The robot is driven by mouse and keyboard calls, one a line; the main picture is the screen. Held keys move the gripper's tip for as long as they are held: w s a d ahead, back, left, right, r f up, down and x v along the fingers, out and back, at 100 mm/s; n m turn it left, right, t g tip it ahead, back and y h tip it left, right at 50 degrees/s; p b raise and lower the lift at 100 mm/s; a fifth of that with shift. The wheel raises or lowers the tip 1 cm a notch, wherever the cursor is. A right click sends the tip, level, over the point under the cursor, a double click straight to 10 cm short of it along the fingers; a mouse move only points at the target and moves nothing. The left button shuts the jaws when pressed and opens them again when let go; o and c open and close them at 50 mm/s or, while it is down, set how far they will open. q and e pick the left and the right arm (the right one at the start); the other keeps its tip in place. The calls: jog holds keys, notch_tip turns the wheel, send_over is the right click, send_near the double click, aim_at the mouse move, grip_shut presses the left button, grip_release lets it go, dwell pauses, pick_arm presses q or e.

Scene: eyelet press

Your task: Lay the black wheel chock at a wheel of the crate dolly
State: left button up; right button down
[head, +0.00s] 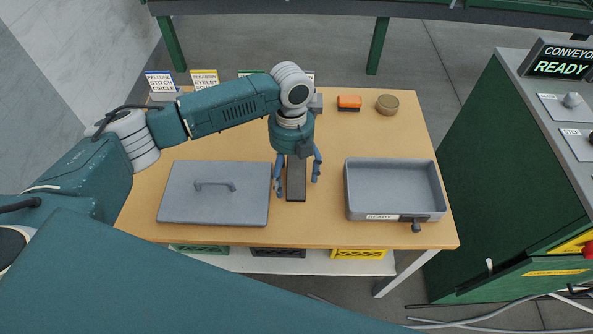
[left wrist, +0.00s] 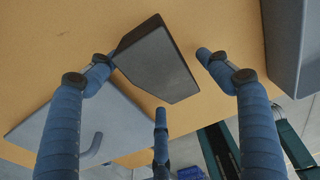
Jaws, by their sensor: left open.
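The black wheel chock (head: 296,183) lies on the wooden table between the grey lid and the grey tray. It shows as a dark wedge-like block in the left wrist view (left wrist: 158,62). My left gripper (head: 297,184) comes down from above with its blue fingers spread on both sides of the chock. In the left wrist view my left gripper (left wrist: 157,57) is open, with a third finger below; I cannot tell whether any finger touches the chock. No crate dolly or wheel can be made out. My right gripper is not in view.
A grey lid with a handle (head: 230,206) lies left of the chock. A grey tray (head: 352,191) stands right. An orange block (head: 349,102) and a round tan tin (head: 387,104) sit behind. Crates (head: 358,254) stand below the table. A green console (head: 480,160) stands right.

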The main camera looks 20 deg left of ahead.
pick_arm(q)
jog(key=c, duration=1.6)
